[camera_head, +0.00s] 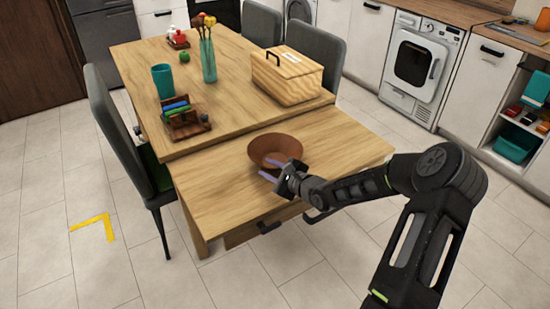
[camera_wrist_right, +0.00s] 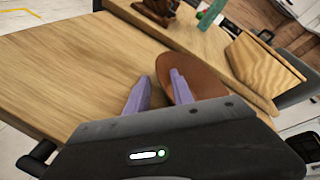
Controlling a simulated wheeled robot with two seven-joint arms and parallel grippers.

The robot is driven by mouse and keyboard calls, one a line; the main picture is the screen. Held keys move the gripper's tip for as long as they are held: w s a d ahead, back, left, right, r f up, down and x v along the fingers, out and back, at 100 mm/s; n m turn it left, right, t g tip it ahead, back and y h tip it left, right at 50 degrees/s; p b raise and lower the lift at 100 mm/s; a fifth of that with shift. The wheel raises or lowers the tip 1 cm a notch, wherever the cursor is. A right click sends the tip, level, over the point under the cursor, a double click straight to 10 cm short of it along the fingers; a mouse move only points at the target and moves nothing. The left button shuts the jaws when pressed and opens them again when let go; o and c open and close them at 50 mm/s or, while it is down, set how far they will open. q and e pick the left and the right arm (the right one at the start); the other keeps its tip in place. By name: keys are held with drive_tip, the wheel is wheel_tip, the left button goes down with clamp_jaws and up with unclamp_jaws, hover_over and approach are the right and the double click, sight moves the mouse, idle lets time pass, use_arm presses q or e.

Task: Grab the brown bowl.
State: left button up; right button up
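The brown bowl (camera_head: 274,147) stands upright on the near, lower part of the wooden table (camera_head: 222,194). My right gripper (camera_head: 279,172) is at the bowl's near side, low over the table. In the right wrist view the bowl (camera_wrist_right: 190,72) lies ahead of the gripper. Its two purple fingers (camera_wrist_right: 160,88) are spread apart. One finger overlaps the bowl and the other is over bare wood to the left, so the near rim appears between them. I cannot tell whether either finger touches the bowl. My left gripper is not in view.
A wooden box with a lid (camera_head: 287,76), a brown caddy (camera_head: 185,123), a teal cup (camera_head: 162,81) and a glass vase with flowers (camera_head: 208,61) stand on the higher tabletop behind. Chairs stand around the table. The lower part is clear beside the bowl.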

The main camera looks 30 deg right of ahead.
drive_tip(key=x, duration=0.4)
drive_tip(key=shift+w+f, duration=0.1)
drive_tip(key=shift+w, duration=0.3)
drive_tip(key=shift+c, duration=0.3)
clamp_jaws()
idle(1.1)
